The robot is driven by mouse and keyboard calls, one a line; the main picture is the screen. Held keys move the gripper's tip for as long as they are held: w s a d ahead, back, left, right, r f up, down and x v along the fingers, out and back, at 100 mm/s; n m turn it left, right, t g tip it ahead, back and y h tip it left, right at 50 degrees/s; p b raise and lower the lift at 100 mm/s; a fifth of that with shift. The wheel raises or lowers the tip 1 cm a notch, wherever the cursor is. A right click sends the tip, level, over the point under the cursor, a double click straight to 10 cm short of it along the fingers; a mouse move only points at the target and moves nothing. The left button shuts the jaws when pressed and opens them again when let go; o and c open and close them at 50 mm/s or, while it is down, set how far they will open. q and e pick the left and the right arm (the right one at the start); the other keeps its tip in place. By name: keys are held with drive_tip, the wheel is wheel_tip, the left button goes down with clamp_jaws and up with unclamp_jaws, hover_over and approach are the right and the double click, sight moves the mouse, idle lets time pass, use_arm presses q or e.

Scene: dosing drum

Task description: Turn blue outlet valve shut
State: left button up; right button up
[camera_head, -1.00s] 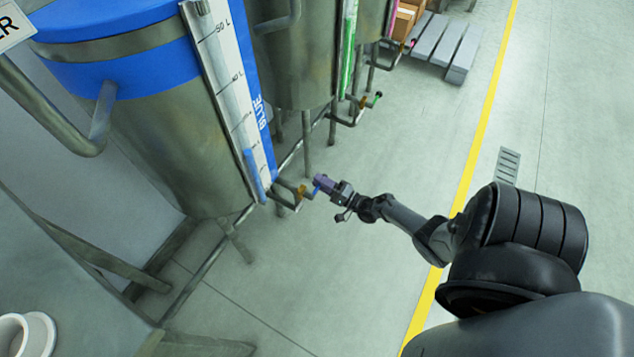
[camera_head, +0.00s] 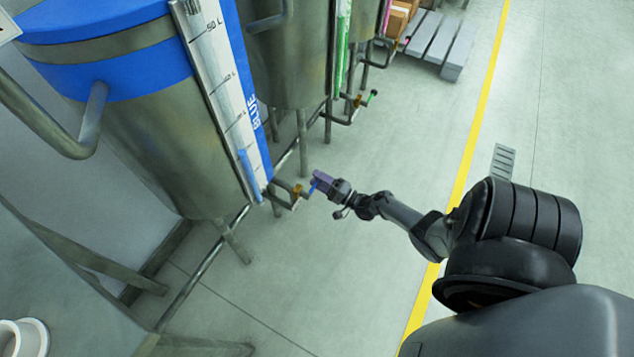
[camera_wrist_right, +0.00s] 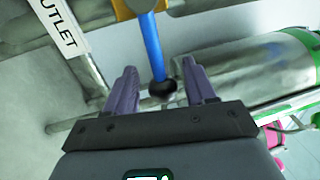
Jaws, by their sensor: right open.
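The blue tank (camera_head: 150,150) has a level gauge and an outlet pipe with a brass valve (camera_head: 297,191) low on its front. The valve's blue handle (camera_head: 312,186) shows beside my right gripper (camera_head: 320,180). In the right wrist view the blue handle (camera_wrist_right: 151,45) hangs from the brass valve body (camera_wrist_right: 137,6) and ends in a dark tip. My right gripper (camera_wrist_right: 158,88) is open, with its purple fingers on either side of the handle's lower end. I cannot tell whether a finger touches it. My left gripper is not in view.
An "OUTLET" label (camera_wrist_right: 62,22) is beside the valve. A green-marked tank (camera_head: 305,60) with its own valve (camera_head: 362,100) stands farther back. A pallet (camera_head: 440,42) lies at the top.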

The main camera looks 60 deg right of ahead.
drive_tip(key=shift+a, duration=0.3)
drive_tip(key=v, duration=1.1)
drive_tip(key=shift+d+p, duration=0.4)
drive_tip(key=shift+p, duration=0.05)
drive_tip(key=shift+a+r, duration=0.1)
